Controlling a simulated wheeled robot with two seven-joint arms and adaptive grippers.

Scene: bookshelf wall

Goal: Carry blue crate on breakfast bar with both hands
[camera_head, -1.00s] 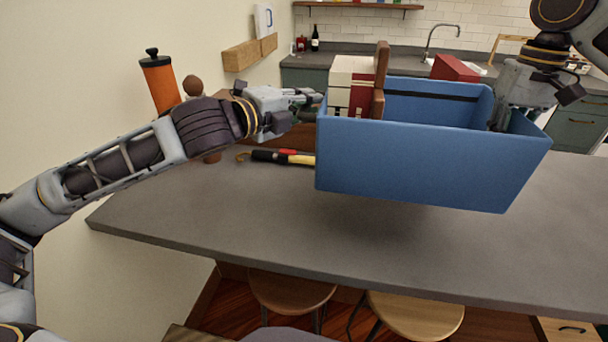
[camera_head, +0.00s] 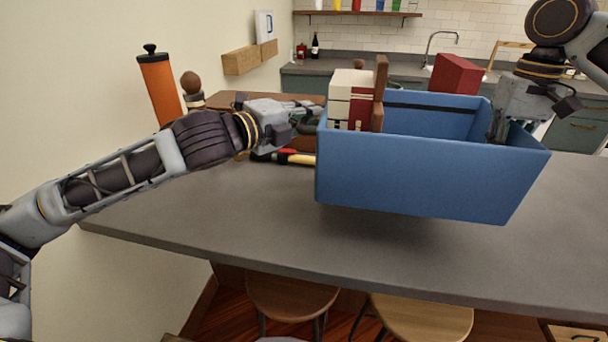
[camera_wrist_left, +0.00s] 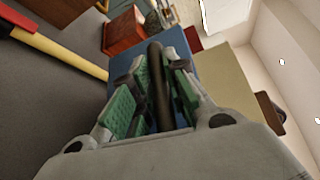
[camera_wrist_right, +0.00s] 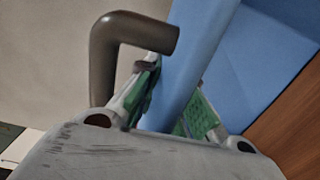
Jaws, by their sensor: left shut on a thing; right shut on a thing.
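The blue crate (camera_head: 415,175) is in the middle-right of the head view, roughly level, with a shadow on the grey breakfast bar (camera_head: 260,225) below it; it looks held just above the top. A cream-and-red block and a brown board (camera_head: 379,95) stand in its left end. My left gripper (camera_head: 314,115) is at the crate's left end; the left wrist view shows its green pads closed around a dark bar-like handle (camera_wrist_left: 158,85). My right gripper (camera_head: 496,135) is at the right end; the right wrist view shows its pads on the blue wall (camera_wrist_right: 190,65) beside a dark handle (camera_wrist_right: 120,40).
A hammer-like tool with a yellow handle (camera_head: 300,159) lies on the bar left of the crate. An orange cylinder (camera_head: 160,90) and a brown wooden-topped object (camera_head: 191,83) stand behind my left arm. A red box (camera_head: 457,74) shows beyond the crate. Stools (camera_head: 292,300) stand in front.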

